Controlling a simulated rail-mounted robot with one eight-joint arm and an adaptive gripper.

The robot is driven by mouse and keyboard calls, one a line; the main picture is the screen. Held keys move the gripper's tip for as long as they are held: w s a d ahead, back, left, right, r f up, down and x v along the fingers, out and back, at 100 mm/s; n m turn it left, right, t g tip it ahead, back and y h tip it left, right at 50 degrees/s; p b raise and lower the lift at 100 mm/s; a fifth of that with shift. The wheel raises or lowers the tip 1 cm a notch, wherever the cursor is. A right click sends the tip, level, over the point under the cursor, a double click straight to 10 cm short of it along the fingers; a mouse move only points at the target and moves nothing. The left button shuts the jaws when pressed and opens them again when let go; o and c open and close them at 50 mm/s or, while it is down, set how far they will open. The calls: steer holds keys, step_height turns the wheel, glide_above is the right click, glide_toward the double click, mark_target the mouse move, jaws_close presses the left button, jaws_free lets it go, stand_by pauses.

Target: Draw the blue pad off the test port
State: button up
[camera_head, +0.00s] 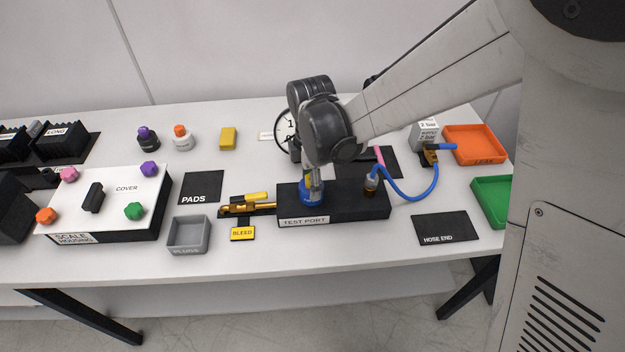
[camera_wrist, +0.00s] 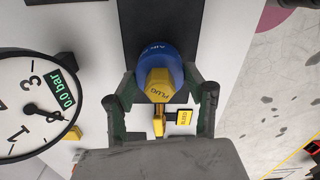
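The blue pad (camera_head: 311,193) is a round disc on top of the black test port block (camera_head: 345,202). My gripper (camera_head: 313,180) is directly above the pad, pointing down. In the wrist view my gripper's (camera_wrist: 159,75) two fingertips lie on either side of the pad, close to its rim. Whether they touch it cannot be told.
A blue hose (camera_head: 408,192) runs from a fitting on the port block's right end. A round gauge (camera_wrist: 35,103) reads 0.0 bar. A yellow BLEED tag (camera_head: 243,233) and brass valve lie left of the port. The black PADS mat (camera_head: 201,188) is empty.

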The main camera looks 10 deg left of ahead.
jaws_close()
steer(key=shift+r+p, duration=0.3)
steer(key=shift+r, duration=0.45)
steer(key=shift+r+p, duration=1.05)
steer(key=shift+r, duration=1.1)
